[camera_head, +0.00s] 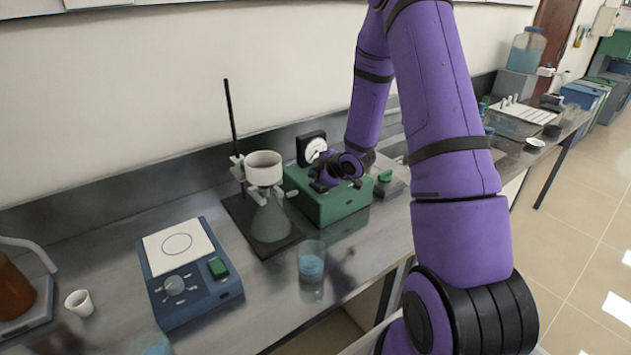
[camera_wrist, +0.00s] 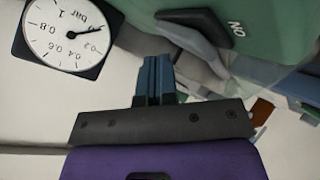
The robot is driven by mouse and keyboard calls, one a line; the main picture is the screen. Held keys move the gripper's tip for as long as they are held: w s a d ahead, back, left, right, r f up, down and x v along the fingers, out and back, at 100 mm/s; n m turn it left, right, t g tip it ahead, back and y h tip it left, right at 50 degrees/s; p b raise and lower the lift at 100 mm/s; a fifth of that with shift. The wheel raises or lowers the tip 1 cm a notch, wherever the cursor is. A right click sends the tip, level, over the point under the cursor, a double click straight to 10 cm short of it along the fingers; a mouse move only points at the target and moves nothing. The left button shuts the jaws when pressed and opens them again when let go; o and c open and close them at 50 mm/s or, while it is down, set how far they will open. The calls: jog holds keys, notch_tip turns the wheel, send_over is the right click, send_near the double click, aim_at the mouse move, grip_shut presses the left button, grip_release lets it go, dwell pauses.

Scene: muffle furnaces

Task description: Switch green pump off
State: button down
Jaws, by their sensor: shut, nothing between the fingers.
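The green pump (camera_head: 325,203) is a box on the bench, right of the glass flask, with a round white gauge (camera_head: 314,150) at its back. My gripper (camera_head: 322,180) is over the pump's top, and its exact contact is hard to tell in the head view. In the wrist view the pump's green face (camera_wrist: 275,22) fills the top right. A dark lever-like switch (camera_wrist: 195,35) sits on it beside an upside-down ON label (camera_wrist: 236,28). My gripper (camera_wrist: 155,62) is shut and empty, its tips close to the lever; I cannot tell whether they touch.
A flask (camera_head: 270,222) with a white funnel (camera_head: 264,167) on a stand is just left of the pump. A beaker of blue liquid (camera_head: 312,262) stands in front. A blue hotplate (camera_head: 185,275) is further left. A small green-topped device (camera_head: 388,183) is at the right.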

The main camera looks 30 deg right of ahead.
jog(key=shift+r, duration=0.5)
jog(key=shift+s+r, duration=0.2)
jog(key=shift+r, duration=1.05)
jog(key=shift+s+r, duration=0.2)
jog(key=shift+r, duration=1.05)
jog(key=shift+r, duration=0.15)
jog(key=s+a+r+m+g+h, duration=0.1)
jog(key=s+a+r+m+h, duration=0.15)
jog(key=s+r, duration=0.5)
jog(key=s+a+r+m+g+h, duration=0.1)
jog(key=s+a+r+m+h, duration=0.2)
jog(key=r, duration=0.8)
jog(key=s+a+r+m+g+y, duration=0.1)
jog(key=s+a+r+m, duration=0.1)
jog(key=s, duration=0.5)
jog(key=s+a+r+m+g+y, duration=0.1)
jog(key=s+a, duration=0.3)
jog(key=s, duration=0.4)
jog(key=s+a+r+m+g+y, duration=0.1)
jog(key=s+a+r+m, duration=0.2)
jog(key=s, duration=0.5)
jog(key=shift+a, duration=0.2)
